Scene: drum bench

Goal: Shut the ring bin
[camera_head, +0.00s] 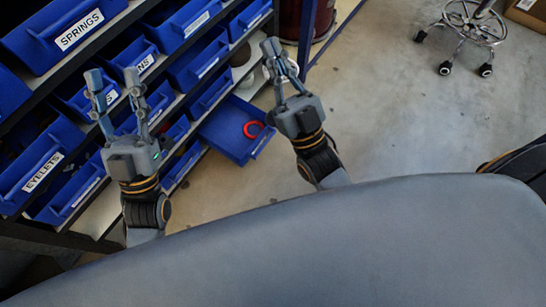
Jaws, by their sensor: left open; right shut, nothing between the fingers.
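The ring bin (229,137) is a blue bin pulled out from the lower part of the rack, with a red ring (252,130) lying in it. Its front sticks out over the floor. My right gripper (271,48) is shut and empty, just above and to the right of the bin in the picture; its palm is close by the bin's right corner, and I cannot tell whether they touch. My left gripper (113,79) is open and empty, in front of the bins at the left, with its fingers pointing up in the picture.
The rack holds several blue bins, among them SPRINGS (66,36) and EYELETS (38,176). A dark red drum (313,18) stands behind a blue post. A wheeled stool (470,22) is at the upper right. The grey floor (385,110) to the right is clear.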

